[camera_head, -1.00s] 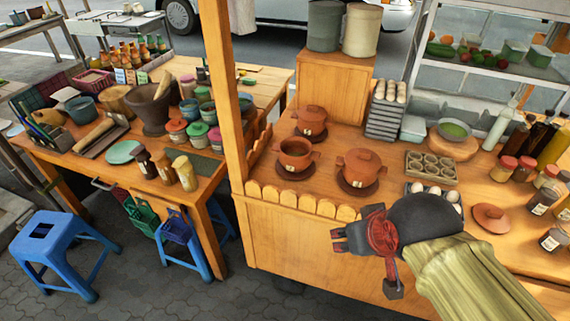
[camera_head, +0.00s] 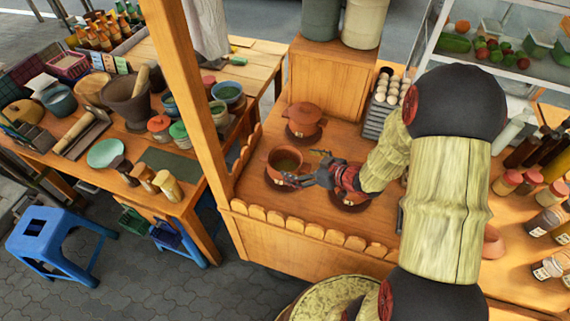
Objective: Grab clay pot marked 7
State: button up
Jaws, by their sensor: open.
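Clay pots sit on dark round saucers on the wooden cart counter. The back pot (camera_head: 304,113) has a lid. The front-left pot (camera_head: 276,161) is open, with something greenish inside. The third pot, to the right, is mostly hidden behind my gripper and arm; its saucer (camera_head: 350,206) shows below. Pale tags on the pots are too small to read, so I cannot tell which is marked 7. My gripper (camera_head: 305,168) is open and empty, with its fingers pointing left over the right side of the open pot. I cannot tell whether they touch its rim.
A wooden post (camera_head: 190,90) rises left of the pots, and a scalloped edge (camera_head: 290,225) lines the counter's front. Egg trays (camera_head: 384,95) stand at the back right. Canisters (camera_head: 361,22) top a wooden box behind. Jars (camera_head: 552,193) crowd the right.

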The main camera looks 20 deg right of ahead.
jog(key=b, duration=0.2)
send_near(274, 157)
jog(key=x, duration=0.2)
jog(key=shift+w+a+f, duration=0.15)
jog(key=shift+f, duration=0.3)
jog(key=shift+b+x, duration=0.95)
jog(key=shift+x, duration=2)
jog(key=shift+w+r, duration=0.1)
jog(key=shift+r, duration=0.05)
jog(key=shift+c, duration=1.2)
jog(key=c, duration=1.3)
